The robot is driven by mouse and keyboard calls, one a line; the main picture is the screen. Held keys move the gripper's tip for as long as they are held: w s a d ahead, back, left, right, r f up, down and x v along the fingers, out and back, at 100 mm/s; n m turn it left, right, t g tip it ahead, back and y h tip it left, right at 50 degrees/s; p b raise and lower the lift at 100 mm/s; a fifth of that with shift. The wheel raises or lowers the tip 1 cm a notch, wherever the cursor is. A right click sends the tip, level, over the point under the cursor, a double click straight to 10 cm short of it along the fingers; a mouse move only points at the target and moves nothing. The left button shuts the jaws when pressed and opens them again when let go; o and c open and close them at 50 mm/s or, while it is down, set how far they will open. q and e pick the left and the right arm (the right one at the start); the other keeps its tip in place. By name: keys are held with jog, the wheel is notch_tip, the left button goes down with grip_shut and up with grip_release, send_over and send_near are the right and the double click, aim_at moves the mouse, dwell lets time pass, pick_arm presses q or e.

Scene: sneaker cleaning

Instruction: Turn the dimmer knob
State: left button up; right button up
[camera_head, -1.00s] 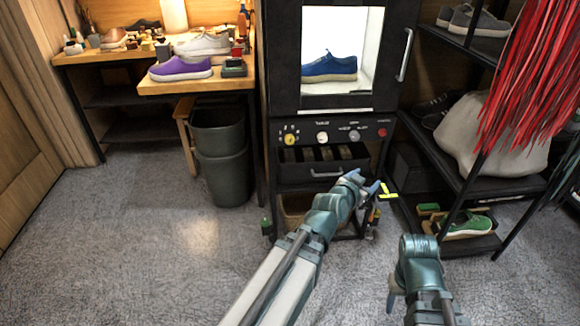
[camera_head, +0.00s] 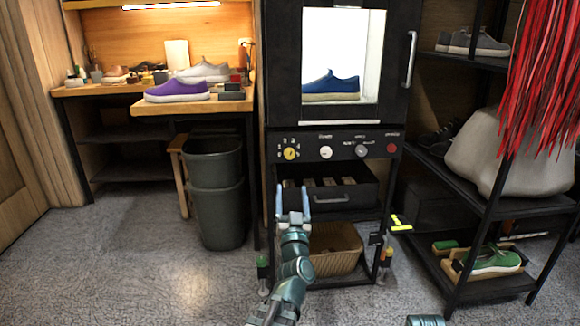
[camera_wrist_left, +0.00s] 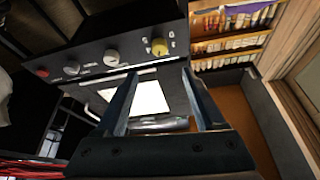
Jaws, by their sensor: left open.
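The black control panel (camera_head: 340,148) under the lit cabinet carries a yellow knob (camera_head: 291,154), a white knob (camera_head: 326,152), a grey knob (camera_head: 361,151) and a red button (camera_head: 391,148). Its small labels are too blurred to tell which knob is the dimmer. My left gripper (camera_head: 292,200) is open and empty, below the yellow knob and in front of the drawer. In the left wrist view, the yellow knob (camera_wrist_left: 159,46) lies just beyond the two fingers (camera_wrist_left: 158,85), apart from them. The white knob (camera_wrist_left: 111,57) is left of it.
The lit cabinet (camera_head: 285,60) holds a blue shoe (camera_head: 330,88). A partly open drawer (camera_head: 345,197) with a handle juts out below the panel, above a woven basket (camera_head: 335,250). A dark bin (camera_head: 215,190) stands left, a shoe rack (camera_head: 465,190) right.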

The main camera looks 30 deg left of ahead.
aim_at(290, 156)
pick_arm(q)
jog(key=p+x, duration=0.5)
jog(key=x, duration=0.8)
jog(key=shift+w+a+r, duration=0.15)
jog(key=shift+w+a, duration=0.05)
jog(key=shift+w, duration=0.15)
grip_shut()
